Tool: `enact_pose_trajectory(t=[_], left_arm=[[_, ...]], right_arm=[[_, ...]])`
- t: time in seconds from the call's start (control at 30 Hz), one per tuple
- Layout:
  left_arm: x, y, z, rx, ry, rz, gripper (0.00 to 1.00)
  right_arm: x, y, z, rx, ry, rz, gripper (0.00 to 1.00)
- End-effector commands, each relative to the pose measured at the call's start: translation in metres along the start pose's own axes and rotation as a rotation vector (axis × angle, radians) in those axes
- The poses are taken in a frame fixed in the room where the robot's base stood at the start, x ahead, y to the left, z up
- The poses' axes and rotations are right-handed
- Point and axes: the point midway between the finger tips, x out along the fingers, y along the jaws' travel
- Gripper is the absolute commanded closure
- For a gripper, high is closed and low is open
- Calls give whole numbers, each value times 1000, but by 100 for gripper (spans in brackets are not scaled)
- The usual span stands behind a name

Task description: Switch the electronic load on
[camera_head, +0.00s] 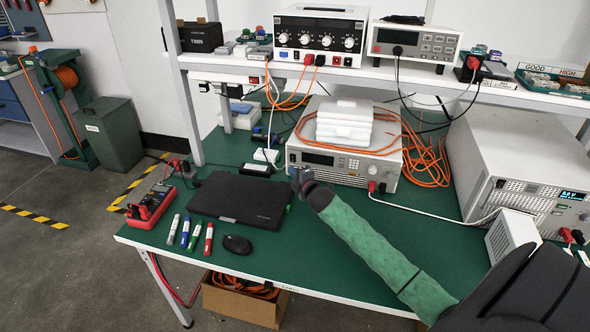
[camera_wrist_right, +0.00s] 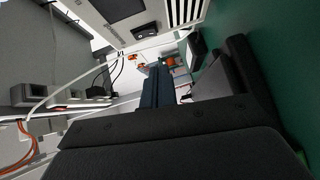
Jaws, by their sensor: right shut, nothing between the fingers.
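A light-grey bench instrument (camera_head: 345,168), apparently the electronic load, stands at the middle of the green bench. My right gripper (camera_head: 297,178) is shut and empty, at the lower left corner of that front panel. I cannot tell whether it touches the panel, and it hides the panel's corner. In the right wrist view the dark fingers (camera_wrist_right: 157,88) point at an instrument front with a dark screen (camera_wrist_right: 118,8) above. My left gripper is not in view.
A closed black laptop (camera_head: 238,203), several markers, a mouse (camera_head: 237,244) and a red meter (camera_head: 150,206) lie left of the gripper. A larger unit (camera_head: 520,175) with a lit display stands right. A shelf (camera_head: 420,75) runs above.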

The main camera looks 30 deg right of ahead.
Motion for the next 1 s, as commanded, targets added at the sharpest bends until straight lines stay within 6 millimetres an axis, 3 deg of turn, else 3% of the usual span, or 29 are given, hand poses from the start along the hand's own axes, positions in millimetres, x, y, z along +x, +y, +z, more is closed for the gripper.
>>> enact_pose_trajectory(t=[0.1, 0.27, 0.47, 1.0], left_arm=[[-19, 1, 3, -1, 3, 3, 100], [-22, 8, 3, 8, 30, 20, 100], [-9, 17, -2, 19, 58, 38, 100], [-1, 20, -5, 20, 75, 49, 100]], right_arm=[[11, -1, 0, -1, 1, 2, 100], [27, -2, 17, -2, -1, 1, 100], [37, 0, 26, 0, 1, 1, 100], [45, -2, 28, -7, 1, 8, 100]])
